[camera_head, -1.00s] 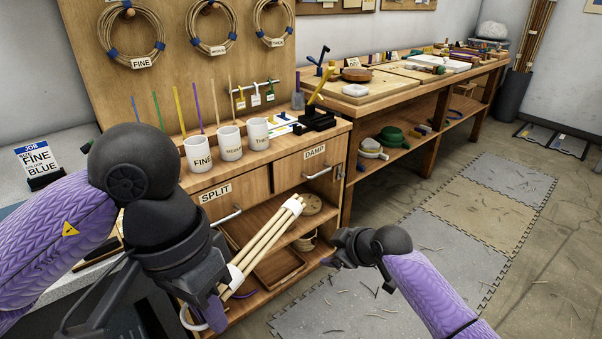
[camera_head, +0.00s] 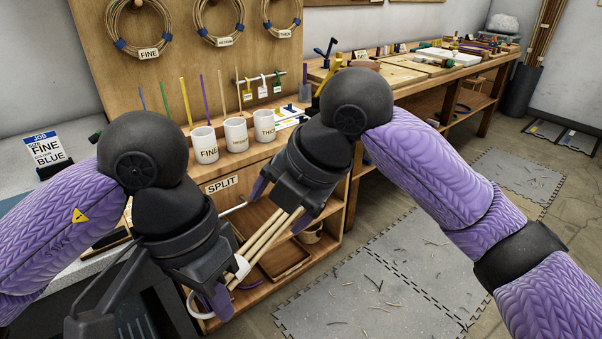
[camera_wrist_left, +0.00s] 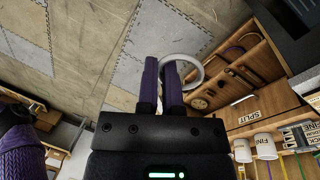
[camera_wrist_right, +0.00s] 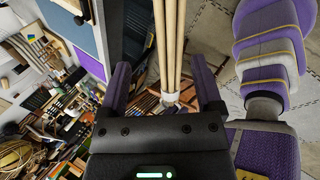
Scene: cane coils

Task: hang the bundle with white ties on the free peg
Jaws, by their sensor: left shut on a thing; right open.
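The bundle with white ties (camera_head: 262,243) is a set of long pale canes, tilted up to the right. A white loop is beside the left fingers in the left wrist view (camera_wrist_left: 189,57). My right gripper (camera_head: 279,207) is open at the bundle's upper end. The bundle's upper tip is hidden behind the right gripper in the head view. I cannot make out a free peg.
Cane coils labelled FINE (camera_head: 137,25), MEDIUM (camera_head: 217,15) and THICK (camera_head: 280,12) hang on the pegboard (camera_head: 200,55). The floor mat (camera_head: 370,290) at the right has loose slivers.

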